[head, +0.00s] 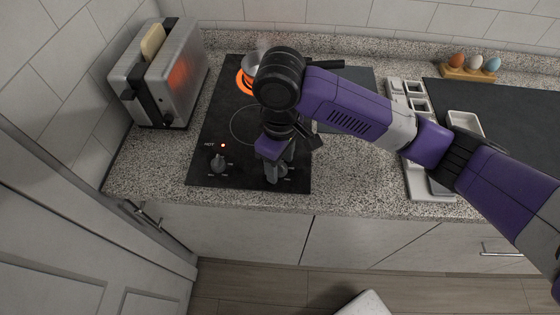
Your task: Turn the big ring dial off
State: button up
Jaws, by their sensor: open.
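A black cooktop (206,128) is set in the speckled counter. Near its front edge is a left dial (218,164). A right dial (283,171) is mostly hidden behind my gripper (279,175). My gripper points down over this right dial, with its fingers apart around or just above it; contact cannot be told. A back ring (241,84) glows orange under a metal pot (251,61). A dark front ring (233,125) shows as a thin outline, partly covered by my arm. A red light (223,145) glows near the left dial. Which dial serves the big ring cannot be told.
A toaster (166,75) with bread and an orange glow stands left of the cooktop. On the right are a white organizer (396,88), a dark board (510,105) and an egg holder (467,73). The counter (345,180) right of the cooktop's front is clear.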

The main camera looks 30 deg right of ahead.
jog(key=shift+c, duration=0.4)
grip_shut()
